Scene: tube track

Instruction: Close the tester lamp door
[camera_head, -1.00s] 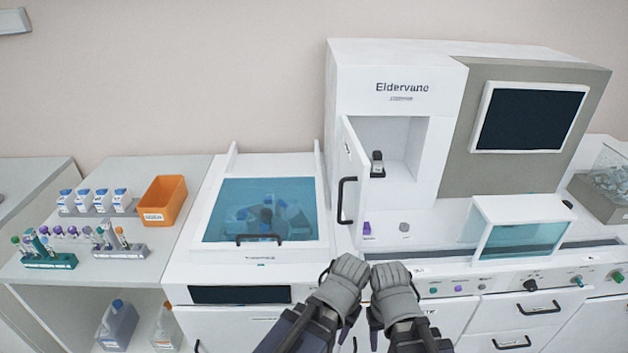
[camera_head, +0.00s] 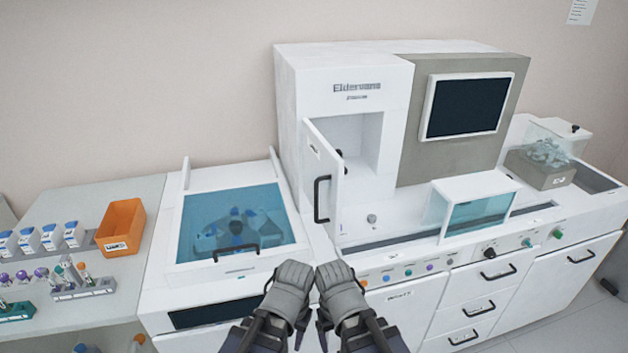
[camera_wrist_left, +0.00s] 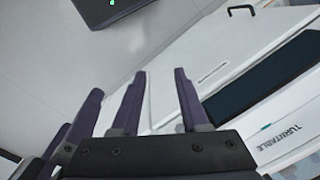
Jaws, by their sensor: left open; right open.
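The tester lamp door (camera_head: 327,185) is a white panel with a black handle (camera_head: 321,199), hinged on the left side of the white lamp compartment (camera_head: 357,150). It stands open, swung out toward me, and hides part of the compartment's inside. My left gripper (camera_head: 291,277) and my right gripper (camera_head: 338,278) are side by side in front of the counter, below and in front of the door. Both are apart from it. In the left wrist view the left gripper's dark fingers (camera_wrist_left: 160,98) are spread with nothing between them.
A blue-lidded turntable unit (camera_head: 233,222) stands left of the tester. A clear-fronted white box (camera_head: 478,208) sits on the counter at right. Knobs, buttons and drawers (camera_head: 475,310) line the front. An orange bin (camera_head: 121,228), bottles and tube racks stand far left.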

